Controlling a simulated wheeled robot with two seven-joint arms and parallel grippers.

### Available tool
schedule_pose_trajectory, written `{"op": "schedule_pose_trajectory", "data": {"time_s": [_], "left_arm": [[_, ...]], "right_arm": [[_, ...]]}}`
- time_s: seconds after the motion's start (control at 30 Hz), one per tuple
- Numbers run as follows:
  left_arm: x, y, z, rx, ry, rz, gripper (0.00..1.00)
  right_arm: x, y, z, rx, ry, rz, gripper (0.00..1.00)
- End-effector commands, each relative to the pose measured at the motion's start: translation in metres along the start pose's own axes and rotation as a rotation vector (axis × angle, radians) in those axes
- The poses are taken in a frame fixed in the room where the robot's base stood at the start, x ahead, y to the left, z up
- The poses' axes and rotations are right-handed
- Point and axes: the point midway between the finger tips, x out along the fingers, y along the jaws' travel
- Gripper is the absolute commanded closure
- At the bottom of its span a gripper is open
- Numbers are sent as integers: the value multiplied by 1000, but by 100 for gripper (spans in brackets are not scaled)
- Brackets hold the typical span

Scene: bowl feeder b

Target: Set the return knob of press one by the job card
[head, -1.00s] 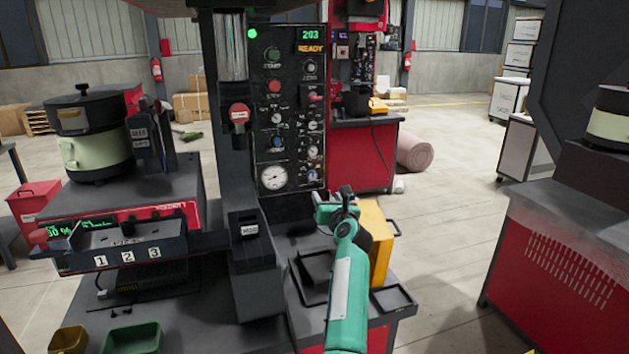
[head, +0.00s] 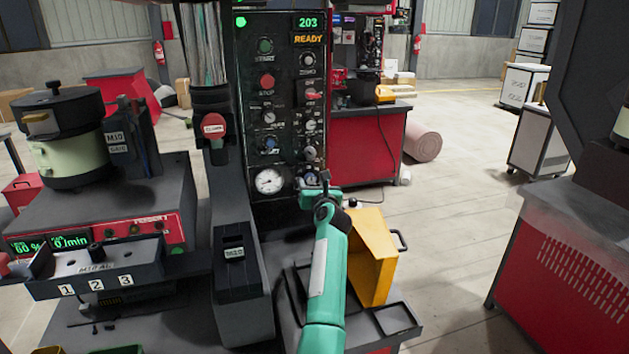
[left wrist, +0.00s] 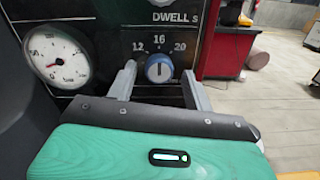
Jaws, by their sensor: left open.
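The control panel (head: 284,120) of the press stands in the middle of the head view, with "203" and "READY" lit at its top right. My left gripper (head: 323,180) is at its lower right corner. In the left wrist view a blue knob (left wrist: 159,68) sits under the label "DWELL s", with marks 12, 16 and 20 around it. I cannot make out a return label or a job card. My right gripper is not in view.
A round gauge (head: 269,181) sits left of the knob. A yellow bin (head: 372,262) and black trays stand below my left arm. A bowl feeder (head: 74,140) is at the left, and a red cabinet (head: 575,265) at the right. The floor between is clear.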

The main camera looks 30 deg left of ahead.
Motion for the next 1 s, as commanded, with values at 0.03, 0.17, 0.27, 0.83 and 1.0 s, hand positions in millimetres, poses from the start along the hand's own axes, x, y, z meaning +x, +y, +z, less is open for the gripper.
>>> {"op": "schedule_pose_trajectory", "data": {"time_s": [0.03,0.17,0.27,0.83,1.0], "left_arm": [[0,0,0,0,0,0,48],[0,0,0,0,0,0,48],[0,0,0,1,0,0,54],[0,0,-2,-56,-3,0,93],[0,0,-2,-148,-7,1,93]], "right_arm": [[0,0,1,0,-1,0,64],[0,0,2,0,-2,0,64],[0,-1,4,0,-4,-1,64],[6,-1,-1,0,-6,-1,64],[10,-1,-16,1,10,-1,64]]}}
